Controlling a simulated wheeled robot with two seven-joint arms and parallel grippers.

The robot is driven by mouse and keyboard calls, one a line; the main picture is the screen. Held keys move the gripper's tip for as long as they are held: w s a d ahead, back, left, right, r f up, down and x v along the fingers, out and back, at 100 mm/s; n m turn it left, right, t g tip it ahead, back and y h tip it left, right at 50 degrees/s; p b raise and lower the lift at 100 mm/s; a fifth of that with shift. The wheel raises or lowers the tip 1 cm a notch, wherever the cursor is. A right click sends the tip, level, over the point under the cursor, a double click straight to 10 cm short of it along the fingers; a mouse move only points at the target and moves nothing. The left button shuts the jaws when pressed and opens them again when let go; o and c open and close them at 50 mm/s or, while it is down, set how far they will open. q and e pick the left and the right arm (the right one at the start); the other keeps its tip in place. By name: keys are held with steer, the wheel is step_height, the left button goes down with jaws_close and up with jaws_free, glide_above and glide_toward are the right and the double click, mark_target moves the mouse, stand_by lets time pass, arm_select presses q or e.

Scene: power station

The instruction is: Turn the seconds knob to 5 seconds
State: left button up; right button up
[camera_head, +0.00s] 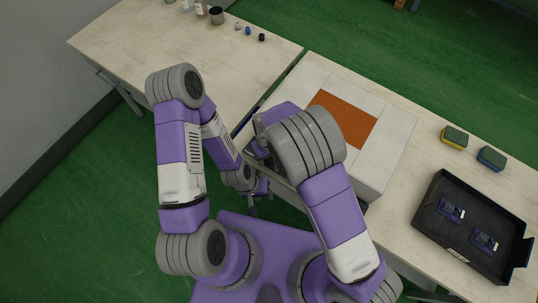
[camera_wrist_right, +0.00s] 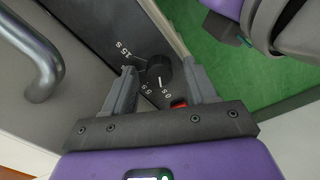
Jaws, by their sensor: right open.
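The seconds knob is a dark round knob (camera_wrist_right: 159,67) on a grey panel (camera_wrist_right: 98,28) in the right wrist view. Printed marks stand around it: "15 s" to its upper left, and "5 s" and a "0" mark below. A short white line on the knob points down, toward the lower marks. My right gripper (camera_wrist_right: 161,77) is open, with one finger on each side of the knob; contact cannot be told. In the head view my right gripper (camera_head: 258,150) is mostly hidden by its arm. My left gripper (camera_head: 254,191) hangs lower, its jaws too small to judge.
A red part (camera_wrist_right: 178,103) sits just below the knob, and a metal handle (camera_wrist_right: 42,62) is at left. In the head view, a white box with an orange panel (camera_head: 343,117) stands on the table. A black tray (camera_head: 432,217) is at right. Small items stand on the left table (camera_head: 130,45).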

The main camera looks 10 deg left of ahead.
steer(key=c, duration=1.1)
steer(key=shift+o, duration=0.2)
steer(key=shift+m, duration=0.3)
steer(key=m+p, duration=0.1)
steer(key=m, duration=0.2)
steer(key=shift+m+p, duration=0.7)
steer(key=shift+m, duration=1.4)
steer(key=o, duration=1.1)
steer(key=shift+c, duration=0.2)
